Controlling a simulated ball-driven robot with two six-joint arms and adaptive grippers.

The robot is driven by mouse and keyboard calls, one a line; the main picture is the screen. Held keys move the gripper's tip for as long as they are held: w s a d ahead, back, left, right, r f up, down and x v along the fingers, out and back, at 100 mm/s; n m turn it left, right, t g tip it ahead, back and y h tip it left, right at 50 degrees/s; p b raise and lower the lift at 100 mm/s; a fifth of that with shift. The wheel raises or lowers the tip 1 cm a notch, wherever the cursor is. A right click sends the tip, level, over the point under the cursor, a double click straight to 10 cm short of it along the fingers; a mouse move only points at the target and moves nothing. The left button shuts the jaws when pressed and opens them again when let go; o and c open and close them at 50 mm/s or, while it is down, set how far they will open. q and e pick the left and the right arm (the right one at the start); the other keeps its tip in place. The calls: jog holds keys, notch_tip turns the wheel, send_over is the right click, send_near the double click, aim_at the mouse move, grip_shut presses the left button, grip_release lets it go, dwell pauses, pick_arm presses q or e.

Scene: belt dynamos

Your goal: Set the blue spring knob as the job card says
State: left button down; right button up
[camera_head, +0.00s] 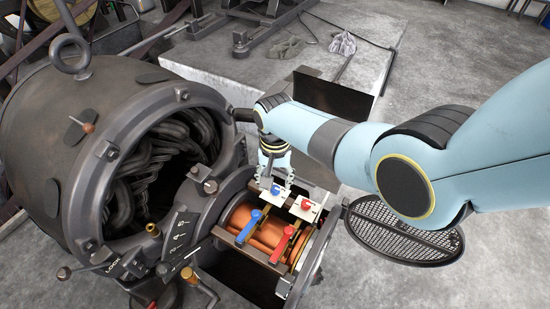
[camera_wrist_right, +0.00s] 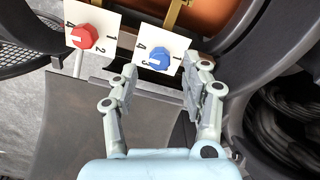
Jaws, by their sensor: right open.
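The blue spring knob (camera_wrist_right: 159,59) is mounted on a white dial plate (camera_wrist_right: 177,51) with the numbers 1, 3 and 4 readable in the right wrist view. A white mark on the knob lies towards its left side; its exact setting is hard to tell. In the head view the blue knob (camera_head: 275,190) is partly behind my right gripper (camera_head: 274,181). My right gripper (camera_wrist_right: 160,80) is open and empty, its fingers on either side of the knob's near side, with no clear contact. I see no readable job card. My left gripper is out of view.
A red knob (camera_wrist_right: 82,37) on its own white plate is beside the blue one. A blue lever (camera_head: 248,228) and a red lever (camera_head: 283,243) lie across the copper drum (camera_head: 265,234). A large dark dynamo housing (camera_head: 95,130) fills the left.

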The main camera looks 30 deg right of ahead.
aim_at(275, 188)
notch_tip(275, 188, up, 9)
dwell(0.3)
dwell(0.4)
